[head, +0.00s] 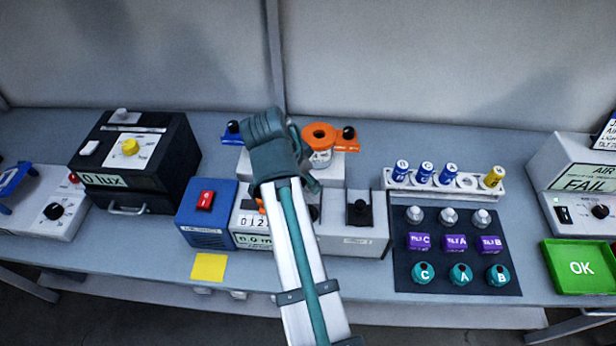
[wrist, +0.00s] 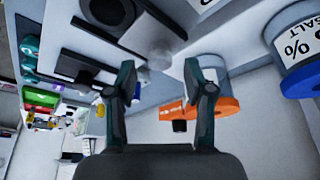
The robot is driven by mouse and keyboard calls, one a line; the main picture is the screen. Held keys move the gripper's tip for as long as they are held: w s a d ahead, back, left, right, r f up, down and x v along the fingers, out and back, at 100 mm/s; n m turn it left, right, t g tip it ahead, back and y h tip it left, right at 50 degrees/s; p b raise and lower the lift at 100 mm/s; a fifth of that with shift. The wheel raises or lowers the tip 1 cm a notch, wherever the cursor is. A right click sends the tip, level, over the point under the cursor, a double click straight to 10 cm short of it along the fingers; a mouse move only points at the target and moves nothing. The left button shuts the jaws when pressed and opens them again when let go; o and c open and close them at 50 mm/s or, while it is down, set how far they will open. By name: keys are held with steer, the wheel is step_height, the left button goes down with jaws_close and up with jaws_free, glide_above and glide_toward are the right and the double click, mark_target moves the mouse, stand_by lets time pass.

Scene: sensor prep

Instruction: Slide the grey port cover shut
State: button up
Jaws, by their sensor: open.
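A dark grey sliding cover with a black knob (head: 359,210) sits on top of the right part of the pale instrument box (head: 372,240) in the head view. What looks like the same dark cover (wrist: 85,68) shows at the left of the wrist view. I cannot tell how much of a port it covers. My gripper (head: 295,152) is above the back of the instrument, left of the cover and apart from it. In the wrist view my gripper (wrist: 164,85) has its two fingers apart with nothing between them. My arm hides part of the instrument's middle.
A blue switch box (head: 207,213) stands left. A dark mat (head: 405,262) with bottles and a vial rack (head: 480,188) are right.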

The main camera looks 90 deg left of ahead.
steer(key=shift+x, duration=1)
steer(key=shift+c, duration=0.4)
jaws_close()
